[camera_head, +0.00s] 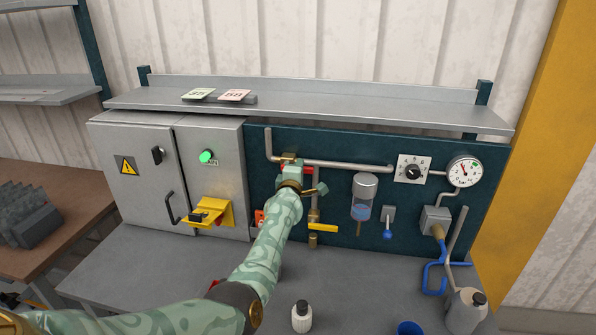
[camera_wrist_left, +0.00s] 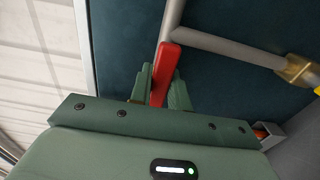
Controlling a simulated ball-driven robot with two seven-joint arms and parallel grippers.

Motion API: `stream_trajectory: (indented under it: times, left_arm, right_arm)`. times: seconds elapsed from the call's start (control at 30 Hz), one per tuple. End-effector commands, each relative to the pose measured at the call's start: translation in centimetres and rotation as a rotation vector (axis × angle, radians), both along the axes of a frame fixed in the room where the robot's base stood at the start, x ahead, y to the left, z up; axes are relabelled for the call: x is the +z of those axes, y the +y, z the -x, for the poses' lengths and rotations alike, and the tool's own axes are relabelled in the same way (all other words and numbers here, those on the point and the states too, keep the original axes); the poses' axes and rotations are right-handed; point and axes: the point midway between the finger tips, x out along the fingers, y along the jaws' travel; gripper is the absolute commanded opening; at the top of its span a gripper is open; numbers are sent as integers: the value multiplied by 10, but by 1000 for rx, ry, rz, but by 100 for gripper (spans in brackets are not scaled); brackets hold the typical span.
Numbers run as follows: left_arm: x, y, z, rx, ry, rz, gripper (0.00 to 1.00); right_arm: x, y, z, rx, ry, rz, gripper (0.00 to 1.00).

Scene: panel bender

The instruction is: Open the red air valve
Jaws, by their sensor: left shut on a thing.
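The red valve handle (camera_wrist_left: 166,62) shows in the left wrist view as a flat red lever beside a grey pipe. My left gripper (camera_wrist_left: 160,90) is shut on it, with one green finger on each side of the lever. In the head view my left arm reaches to the panel and the gripper (camera_head: 291,168) is at the pipe on the upper left of the dark teal board. My right gripper is not in view.
A yellow lever (camera_head: 323,228) sits just right of my left arm. A glass filter bowl (camera_head: 363,198), a dial (camera_head: 413,171) and a gauge (camera_head: 463,172) are farther right. A grey cabinet (camera_head: 140,190) stands left. A white bottle (camera_head: 302,317) stands on the bench (camera_head: 365,285).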

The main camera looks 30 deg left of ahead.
Motion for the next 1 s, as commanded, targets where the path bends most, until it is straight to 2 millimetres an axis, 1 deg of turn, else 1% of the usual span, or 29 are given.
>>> stream_trajectory:
  times: [0.5, 0.53, 0.57, 0.6, 0.87, 1.0]
  left_arm:
    - [0, 0, 0, 0, -7, 21, 0]
    - [0, 0, 0, 0, -7, 21, 27]
    - [0, 0, 0, 0, -7, 21, 35]
    - [0, 0, 0, 0, -6, 20, 40]
    - [1, 0, 0, 0, -5, 17, 40]
    - [3, -2, 7, 1, -4, 16, 40]
  right_arm:
    - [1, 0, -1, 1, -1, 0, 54]
    - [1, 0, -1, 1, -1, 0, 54]
    - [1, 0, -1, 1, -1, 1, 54]
    - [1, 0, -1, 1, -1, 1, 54]
    - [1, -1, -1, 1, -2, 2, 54]
    - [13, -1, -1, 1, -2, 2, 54]
